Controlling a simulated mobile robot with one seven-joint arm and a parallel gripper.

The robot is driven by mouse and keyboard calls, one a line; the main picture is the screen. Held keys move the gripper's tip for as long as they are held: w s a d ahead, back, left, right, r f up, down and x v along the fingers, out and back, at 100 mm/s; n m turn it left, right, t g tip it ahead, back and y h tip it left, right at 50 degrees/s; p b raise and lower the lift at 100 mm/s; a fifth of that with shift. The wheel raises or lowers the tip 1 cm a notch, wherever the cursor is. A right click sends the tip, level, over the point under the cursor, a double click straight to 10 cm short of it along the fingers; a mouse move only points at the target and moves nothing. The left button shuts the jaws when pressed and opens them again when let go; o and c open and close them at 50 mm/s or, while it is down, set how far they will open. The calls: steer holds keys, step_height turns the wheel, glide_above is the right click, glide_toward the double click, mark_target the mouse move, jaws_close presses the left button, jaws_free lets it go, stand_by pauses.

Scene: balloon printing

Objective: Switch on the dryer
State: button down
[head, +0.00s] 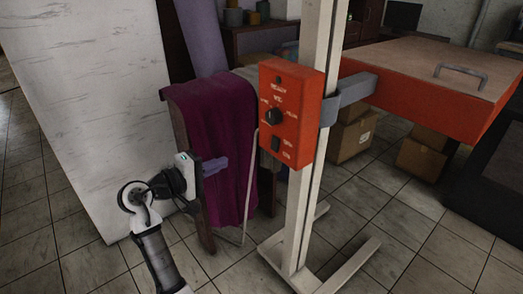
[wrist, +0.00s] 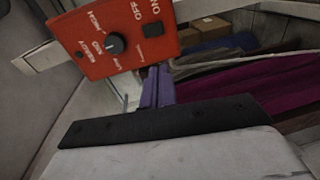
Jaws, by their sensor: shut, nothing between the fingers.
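The dryer is an orange-red unit with a flat hood (head: 430,90) and a control box (head: 291,110) on a white post. The box has a round dark knob (head: 273,116) and, below it, a dark rocker switch (head: 276,143). In the wrist view the box (wrist: 95,45) appears upside down, with the knob (wrist: 114,45) and the switch (wrist: 152,30) marked ON and OFF. My gripper (head: 226,163) is shut and empty, left of the box and apart from it. Its purple fingers (wrist: 157,82) point toward the box's switch end. The switch's position cannot be told.
The white post (head: 309,160) stands on a splayed floor base (head: 325,265). A purple cloth (head: 215,125) hangs behind my gripper. A pale board (head: 90,110) leans at the left. Cardboard boxes (head: 352,138) sit under the hood. The space between gripper and control box looks clear.

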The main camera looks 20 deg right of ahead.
mark_target(273, 150)
steer(key=shift+s+d+f+g, duration=0.3)
steer(key=shift+s+d+g, duration=0.1)
steer(key=shift+d+g, duration=0.15)
steer(key=p+x, duration=0.1)
steer(key=x, duration=0.5)
steer(key=p+x, duration=0.1)
steer(key=x, duration=0.6)
steer(key=shift+w+r+p, duration=0.1)
steer(key=shift+r+p, duration=0.15)
steer(key=shift+p, duration=0.1)
steer(key=shift+w+d+f, duration=0.15)
steer(key=shift+w+d, duration=0.05)
steer(key=shift+d, duration=0.25)
steer(key=shift+d, duration=0.2)
steer(key=shift+f, duration=0.1)
